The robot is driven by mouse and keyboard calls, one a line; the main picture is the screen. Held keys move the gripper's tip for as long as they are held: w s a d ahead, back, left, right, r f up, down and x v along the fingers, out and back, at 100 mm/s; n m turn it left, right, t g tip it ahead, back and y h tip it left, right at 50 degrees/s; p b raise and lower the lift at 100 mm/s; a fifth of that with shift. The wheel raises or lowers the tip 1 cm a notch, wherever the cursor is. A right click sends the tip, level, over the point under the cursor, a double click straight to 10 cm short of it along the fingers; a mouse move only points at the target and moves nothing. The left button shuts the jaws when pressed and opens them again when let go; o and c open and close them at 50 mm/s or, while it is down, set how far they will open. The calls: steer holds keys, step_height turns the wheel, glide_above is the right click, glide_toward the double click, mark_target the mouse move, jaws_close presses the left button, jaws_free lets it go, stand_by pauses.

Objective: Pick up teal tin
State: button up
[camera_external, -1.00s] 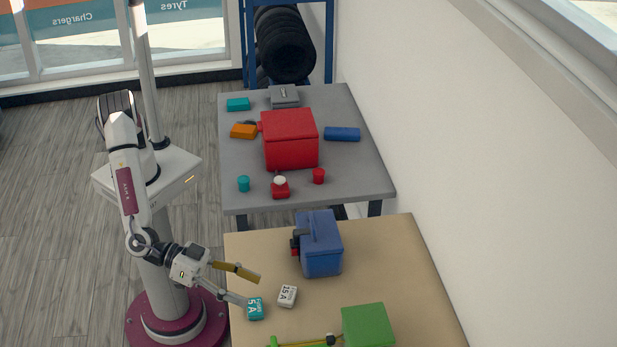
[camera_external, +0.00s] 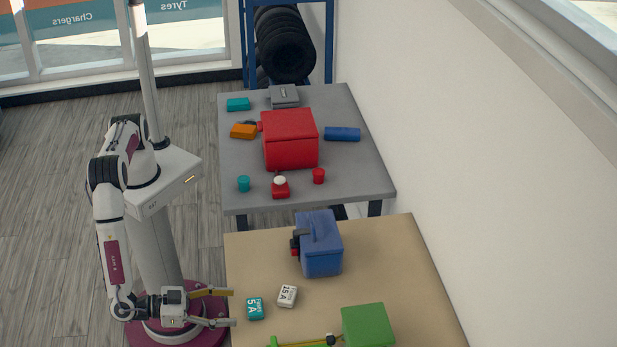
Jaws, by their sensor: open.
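Three teal things show. A small teal tin marked 5A (camera_external: 255,308) lies flat on the left part of the beige table. A teal round piece (camera_external: 244,184) stands near the front left of the grey table, and a teal block (camera_external: 238,104) lies at its back left. I cannot tell from the shapes alone which one the task names. My gripper (camera_external: 233,307) is open and empty, its two fingers spread and pointing right. It is at the beige table's left edge, just left of the 5A tin and apart from it in the picture.
Beside the 5A tin lies a white 15A piece (camera_external: 287,296). A blue box (camera_external: 320,243) and a green block (camera_external: 368,326) stand on the beige table (camera_external: 400,265). The grey table (camera_external: 358,180) behind holds a red box (camera_external: 290,139) and several small items.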

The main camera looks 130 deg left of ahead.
mark_target(255, 306)
steer(key=shift+x, duration=1.3)
steer(key=shift+w, duration=0.1)
steer(key=shift+x, duration=2.6)
steer(key=shift+c, duration=0.3)
steer(key=c, duration=1.1)
